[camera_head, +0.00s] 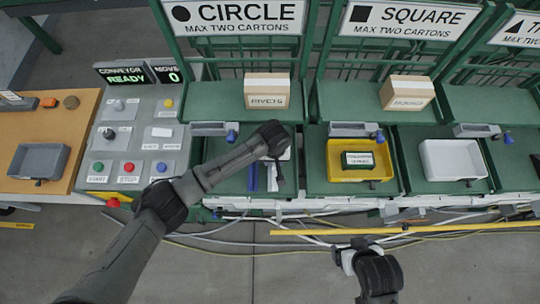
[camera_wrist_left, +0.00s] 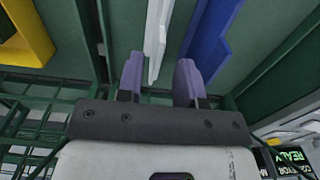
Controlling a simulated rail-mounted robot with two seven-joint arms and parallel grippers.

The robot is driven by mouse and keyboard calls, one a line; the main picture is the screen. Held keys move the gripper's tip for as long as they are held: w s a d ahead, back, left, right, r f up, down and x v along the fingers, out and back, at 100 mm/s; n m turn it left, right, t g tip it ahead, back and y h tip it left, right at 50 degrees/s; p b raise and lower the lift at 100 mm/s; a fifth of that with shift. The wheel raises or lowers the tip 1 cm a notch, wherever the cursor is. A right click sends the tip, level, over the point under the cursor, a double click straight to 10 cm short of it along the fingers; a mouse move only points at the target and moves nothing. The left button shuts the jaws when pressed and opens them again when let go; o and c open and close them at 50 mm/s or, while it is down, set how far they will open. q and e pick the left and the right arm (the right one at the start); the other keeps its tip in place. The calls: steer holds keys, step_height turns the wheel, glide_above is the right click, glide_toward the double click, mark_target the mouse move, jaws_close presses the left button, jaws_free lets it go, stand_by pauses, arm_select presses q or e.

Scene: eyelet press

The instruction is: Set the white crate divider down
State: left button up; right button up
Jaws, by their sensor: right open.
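The white crate divider (camera_wrist_left: 157,40) stands on edge in the left wrist view, between the two fingers of my left gripper (camera_wrist_left: 160,80). A narrow gap shows on each side of it, so the fingers look open around it. In the head view my left gripper (camera_head: 277,148) is over the green tray section below the CIRCLE sign, and my arm hides much of it. My right gripper (camera_head: 345,260) is open and empty, low in front of the benches.
Blue pieces (camera_head: 252,178) lie beside the white divider. A yellow bin (camera_head: 343,183) with a dark green carton stands to the right, then a white bin (camera_head: 440,176). A control panel (camera_head: 135,140) is at left. A yellow rail (camera_head: 340,231) runs along the front.

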arm_select(q)
steer(key=shift+r, duration=0.4)
steer(key=s+m+h, duration=0.2)
steer(key=s+h, duration=0.2)
steer(key=s, duration=0.7)
steer(key=s+a+r+t+y, duration=0.1)
steer(key=s+a+r+y, duration=0.1)
steer(key=s+a, duration=0.6)
steer(key=s+a+r+t+y, duration=0.1)
steer(key=s+a+r+t, duration=0.1)
steer(key=s+a, duration=0.6)
steer(key=a+r, duration=0.1)
steer(key=a, duration=0.4)
steer(key=shift+s+a+t+y, duration=0.25)
steer(key=shift+a+t+y, duration=0.05)
steer(key=shift+a+y, duration=0.1)
steer(key=shift+o, duration=0.5)
